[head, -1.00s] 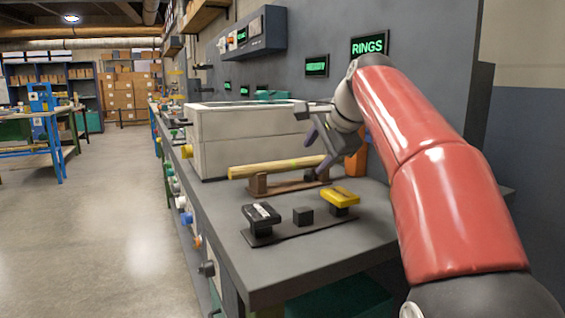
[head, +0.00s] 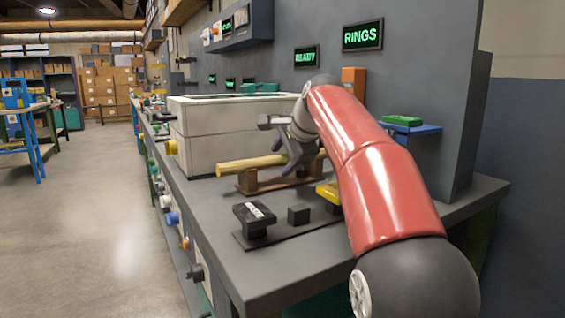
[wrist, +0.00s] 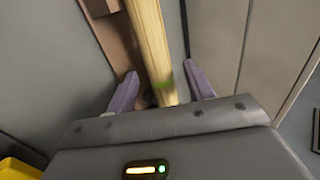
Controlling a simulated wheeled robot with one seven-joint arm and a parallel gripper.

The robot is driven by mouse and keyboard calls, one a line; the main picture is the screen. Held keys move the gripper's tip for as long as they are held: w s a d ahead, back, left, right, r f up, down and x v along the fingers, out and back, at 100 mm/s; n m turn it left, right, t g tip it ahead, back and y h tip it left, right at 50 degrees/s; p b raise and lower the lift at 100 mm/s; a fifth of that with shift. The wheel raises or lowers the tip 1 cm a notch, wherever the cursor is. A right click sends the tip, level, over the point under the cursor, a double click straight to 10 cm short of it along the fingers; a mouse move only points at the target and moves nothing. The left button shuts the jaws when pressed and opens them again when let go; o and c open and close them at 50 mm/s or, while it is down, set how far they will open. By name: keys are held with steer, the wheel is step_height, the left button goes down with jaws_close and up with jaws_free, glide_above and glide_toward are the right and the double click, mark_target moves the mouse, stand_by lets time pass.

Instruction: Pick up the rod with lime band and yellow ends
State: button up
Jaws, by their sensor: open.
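The rod (head: 238,165) is pale wood with a yellowish left end and lies level on a brown wooden cradle (head: 262,186) on the grey bench. In the wrist view my gripper (wrist: 160,88) is open, with a finger on each side of the rod and gaps between.
A large pale box (head: 205,138) stands just behind the rod. In front is a plate with a black knob (head: 254,216), a small dark block (head: 299,215) and a yellow knob (head: 328,193). A blue shelf with a green item (head: 402,120) is at right.

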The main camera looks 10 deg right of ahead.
mark_target(283, 159)
steer(key=c, duration=1.1)
steer(key=shift+c, duration=0.2)
steer(key=shift+r, duration=0.15)
step_height(283, 159, up, 9)
steer(key=shift+w+f+p, duration=0.1)
steer(key=shift+w+p, duration=0.05)
steer(key=shift+p, duration=1.1)
steer(key=shift+r, duration=0.5)
